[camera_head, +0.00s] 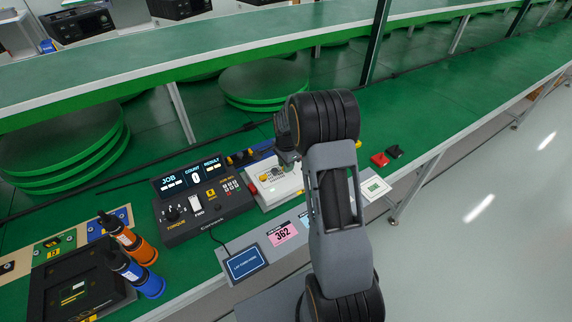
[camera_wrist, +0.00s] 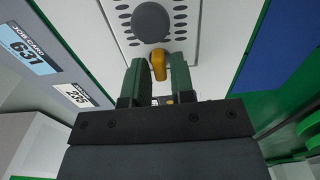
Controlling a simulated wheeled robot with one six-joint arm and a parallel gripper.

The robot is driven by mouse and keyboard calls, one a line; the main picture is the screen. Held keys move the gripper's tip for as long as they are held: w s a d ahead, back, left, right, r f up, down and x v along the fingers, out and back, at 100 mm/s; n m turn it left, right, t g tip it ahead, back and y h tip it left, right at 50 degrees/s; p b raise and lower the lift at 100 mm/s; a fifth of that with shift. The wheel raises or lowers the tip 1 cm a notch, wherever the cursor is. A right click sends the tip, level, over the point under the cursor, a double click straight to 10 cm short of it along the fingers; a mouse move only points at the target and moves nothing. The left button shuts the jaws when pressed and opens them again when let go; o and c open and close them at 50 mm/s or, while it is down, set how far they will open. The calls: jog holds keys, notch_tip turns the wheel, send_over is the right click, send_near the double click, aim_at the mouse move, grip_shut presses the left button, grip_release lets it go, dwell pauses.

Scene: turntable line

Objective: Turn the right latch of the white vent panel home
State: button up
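The white vent panel (camera_head: 277,193) lies on the line, partly covered by my arm in the head view. In the wrist view, the white panel (camera_wrist: 111,17) fills the top, with a dark round knob (camera_wrist: 151,20) and rows of dark vent slots. A yellow latch (camera_wrist: 158,62) stands below the knob, its long side pointing toward my gripper. My gripper (camera_wrist: 156,68) is open, with its two green fingers on either side of the latch's near end and gaps showing. In the head view my gripper's fingers are hidden behind my arm.
A dark torque console (camera_head: 203,205) stands left of the panel. Orange (camera_head: 139,246) and blue (camera_head: 146,282) drivers stand farther left by a black tray (camera_head: 60,290). Red (camera_head: 380,159) and black (camera_head: 394,151) pieces lie right of my arm. The belt beyond them is clear.

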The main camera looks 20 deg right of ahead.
jog(key=shift+o, duration=1.2)
jog(key=shift+r, duration=0.1)
notch_tip(320, 180, up, 14)
jog(key=shift+f, duration=0.2)
jog(key=s+a+r+n+t, duration=0.1)
jog(key=s+a+n, duration=0.2)
jog(key=s+n, duration=0.2)
jog(key=s+a+r+n+t+p, duration=0.1)
jog(key=s+a+n, duration=0.3)
jog(key=s, duration=0.5)
jog(key=s+a+r+n+t, duration=0.1)
jog(key=s+a+r+n, duration=0.2)
jog(key=s+n, duration=0.4)
jog(key=shift+s+a+r+n+t+p, duration=0.25)
jog(key=shift+s+a+n+t+p, duration=0.1)
jog(key=shift+s+a, duration=0.2)
